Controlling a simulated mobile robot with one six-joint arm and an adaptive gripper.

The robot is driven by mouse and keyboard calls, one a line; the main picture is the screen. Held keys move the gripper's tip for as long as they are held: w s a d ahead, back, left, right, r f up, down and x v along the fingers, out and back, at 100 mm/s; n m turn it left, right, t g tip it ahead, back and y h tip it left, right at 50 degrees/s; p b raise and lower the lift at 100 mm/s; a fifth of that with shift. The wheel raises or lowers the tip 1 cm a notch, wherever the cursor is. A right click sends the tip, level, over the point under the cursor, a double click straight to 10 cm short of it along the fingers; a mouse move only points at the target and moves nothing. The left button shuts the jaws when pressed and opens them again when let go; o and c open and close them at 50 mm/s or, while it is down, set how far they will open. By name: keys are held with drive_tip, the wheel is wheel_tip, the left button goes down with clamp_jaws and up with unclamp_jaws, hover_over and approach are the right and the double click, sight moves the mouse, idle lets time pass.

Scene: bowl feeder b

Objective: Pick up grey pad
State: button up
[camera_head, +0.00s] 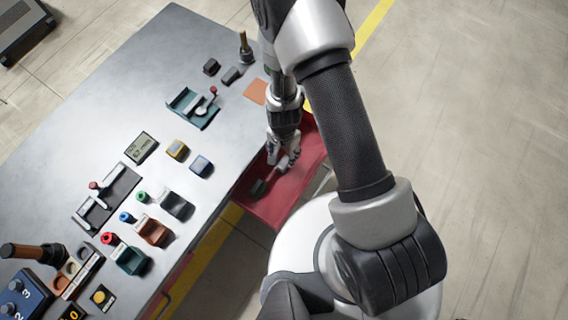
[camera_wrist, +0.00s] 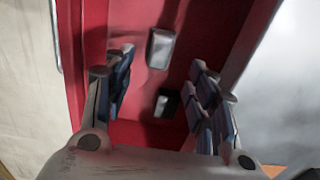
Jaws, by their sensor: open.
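A light grey pad (camera_wrist: 160,48) lies on the floor of the open red drawer (camera_wrist: 95,40) in the wrist view. It is ahead of my gripper (camera_wrist: 163,78), roughly between the lines of the two fingers. The fingers are spread apart with nothing between them. A smaller black and pale piece (camera_wrist: 166,103) lies in the drawer nearer to the gripper's palm. In the head view my gripper (camera_head: 284,164) hangs over the red drawer (camera_head: 290,195). A dark grey block (camera_head: 258,187) lies in the drawer below and left of it; I cannot tell which piece this is.
The grey table (camera_head: 110,95) borders the drawer on the left. It carries a teal fixture (camera_head: 193,107), an orange square (camera_head: 255,91), a display (camera_head: 141,148), small blocks and several coloured holders. The drawer walls stand close around my fingers. Open floor lies to the right.

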drive_tip(key=b, duration=0.4)
hover_over(284, 162)
drive_tip(key=f, duration=0.5)
drive_tip(key=shift+s+a, duration=0.1)
drive_tip(key=shift+s, duration=0.1)
drive_tip(key=f+b, duration=0.4)
drive_tip(key=f, duration=0.1)
drive_tip(key=shift+w+f, duration=0.15)
drive_tip(key=shift+w, duration=0.1)
drive_tip(key=shift+c, duration=0.6)
drive_tip(key=c, duration=1)
drive_tip(key=shift+r, duration=0.2)
